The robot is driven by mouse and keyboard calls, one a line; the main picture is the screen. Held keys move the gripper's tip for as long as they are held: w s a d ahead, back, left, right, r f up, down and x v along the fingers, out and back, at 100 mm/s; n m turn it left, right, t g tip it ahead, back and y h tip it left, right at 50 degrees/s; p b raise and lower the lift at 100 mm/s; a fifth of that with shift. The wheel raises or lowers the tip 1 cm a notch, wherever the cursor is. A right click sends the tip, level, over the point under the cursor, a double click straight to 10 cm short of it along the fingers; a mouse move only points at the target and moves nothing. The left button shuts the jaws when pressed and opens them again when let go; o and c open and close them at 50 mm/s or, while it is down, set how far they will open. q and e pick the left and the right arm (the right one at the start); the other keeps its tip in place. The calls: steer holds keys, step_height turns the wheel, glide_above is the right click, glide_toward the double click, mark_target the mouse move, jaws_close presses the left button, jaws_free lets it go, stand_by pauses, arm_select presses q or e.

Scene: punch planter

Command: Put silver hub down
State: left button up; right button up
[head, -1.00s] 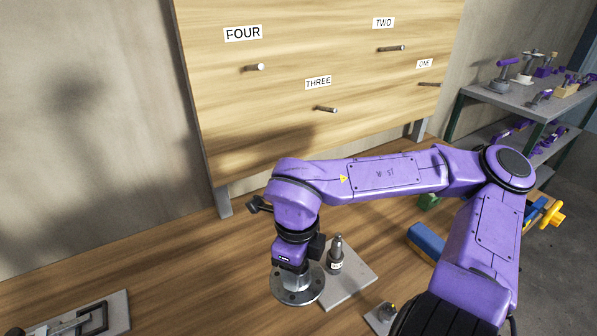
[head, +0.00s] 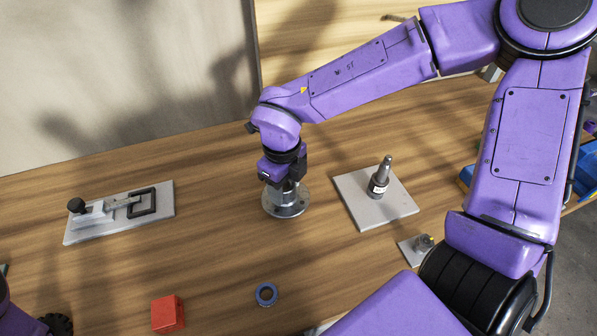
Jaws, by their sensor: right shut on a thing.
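The silver hub (head: 286,208) is a round metal flange with bolt holes and a raised centre. It is upright, low over the wooden bench or on it; I cannot tell if it touches. My right gripper (head: 284,184) points down and is shut on the hub's raised centre, partly hiding it. My left gripper is not in view; only a bit of my left arm shows at the lower left edge.
A grey plate (head: 350,190) with an upright metal post (head: 381,178) stands right of the hub. A toggle clamp on a base (head: 160,212) lies left. A red block (head: 168,314), a blue ring (head: 266,294) and a small metal fixture (head: 423,243) are in front. Bench around the hub is clear.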

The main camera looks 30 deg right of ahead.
steer(key=shift+w+a+f, duration=0.1)
steer(key=shift+w+f, duration=0.05)
steer(key=shift+f, duration=0.75)
steer(key=shift+w+a+f, duration=0.1)
steer(key=shift+f, duration=0.8)
steer(key=o, duration=1.2)
steer(key=shift+s+f, duration=0.1)
steer(key=shift+s, duration=0.05)
steer(key=shift+c, duration=0.2)
step_height(320, 180, up, 12)
